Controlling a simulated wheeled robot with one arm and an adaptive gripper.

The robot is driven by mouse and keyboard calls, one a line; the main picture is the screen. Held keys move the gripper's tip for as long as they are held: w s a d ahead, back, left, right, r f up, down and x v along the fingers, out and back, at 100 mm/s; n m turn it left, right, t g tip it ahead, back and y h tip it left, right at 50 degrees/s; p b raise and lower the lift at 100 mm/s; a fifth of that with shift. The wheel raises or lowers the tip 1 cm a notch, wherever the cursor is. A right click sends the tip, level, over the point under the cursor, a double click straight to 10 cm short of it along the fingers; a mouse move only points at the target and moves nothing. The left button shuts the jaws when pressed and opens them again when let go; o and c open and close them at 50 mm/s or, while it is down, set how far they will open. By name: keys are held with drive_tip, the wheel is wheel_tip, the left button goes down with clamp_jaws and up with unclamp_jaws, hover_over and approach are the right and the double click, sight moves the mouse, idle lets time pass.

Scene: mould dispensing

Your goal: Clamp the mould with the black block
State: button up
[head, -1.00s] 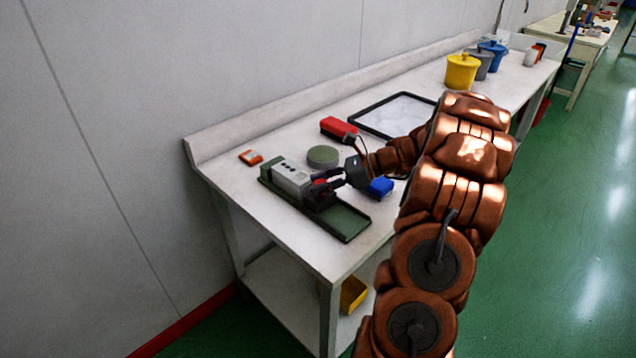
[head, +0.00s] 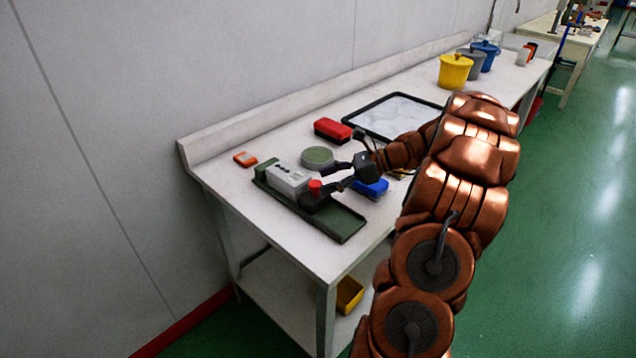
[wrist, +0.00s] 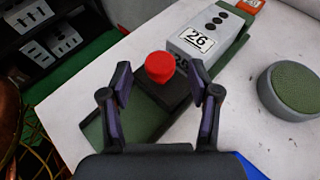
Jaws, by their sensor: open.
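The mould (head: 288,178) is a light grey block with dark holes, lying at the far left end of a dark green tray (head: 342,222). In the wrist view the mould (wrist: 202,38) shows a label reading 26. The black block (head: 315,202) with a red knob (wrist: 160,66) sits in the tray right against or very close to the mould's near end; I cannot tell if they touch. My gripper (wrist: 165,88) is open. Its fingers stand on either side of the red knob, slightly back from it and apart from it.
A round green-topped pad (head: 317,157) stands beside the tray. A red box (head: 332,130), a blue object (head: 372,189) and an orange item (head: 245,159) lie on the table. A black-framed tray (head: 397,115) and several lidded pots are farther back.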

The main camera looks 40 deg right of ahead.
drive_tip(key=v, duration=0.8)
drive_tip(key=shift+s+d, duration=0.15)
drive_tip(key=shift+d, duration=0.05)
